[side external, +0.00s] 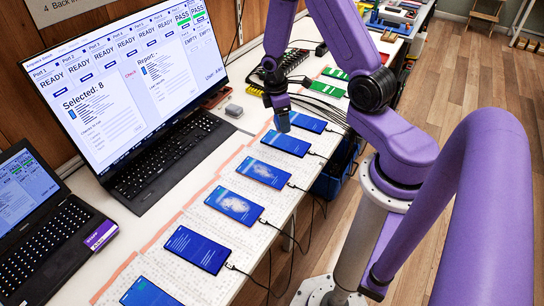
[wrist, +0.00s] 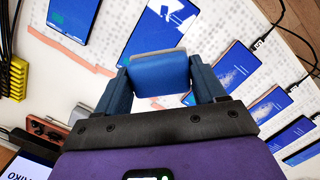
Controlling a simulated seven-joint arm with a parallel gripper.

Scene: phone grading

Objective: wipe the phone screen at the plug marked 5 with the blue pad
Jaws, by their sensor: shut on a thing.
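My gripper (side external: 278,108) is shut on the blue pad (side external: 283,123), which also shows between the fingers in the wrist view (wrist: 161,77). The pad is by the far phones of the row; I cannot tell whether it touches anything. Phones with blue screens lie in a row, each with a cable. Two carry pale smudges: one phone mid-row (side external: 263,172) and its nearer neighbour (side external: 235,206). The phones by the pad (side external: 310,122) (side external: 287,144) show no clear smudge.
A large monitor (side external: 135,75) and keyboard (side external: 170,155) stand left of the phones, with a laptop (side external: 35,220) nearer. A small grey block (side external: 234,110) lies beside the keyboard. Green rectangular items (side external: 328,89) lie beyond the phones. Cables hang over the table's right edge.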

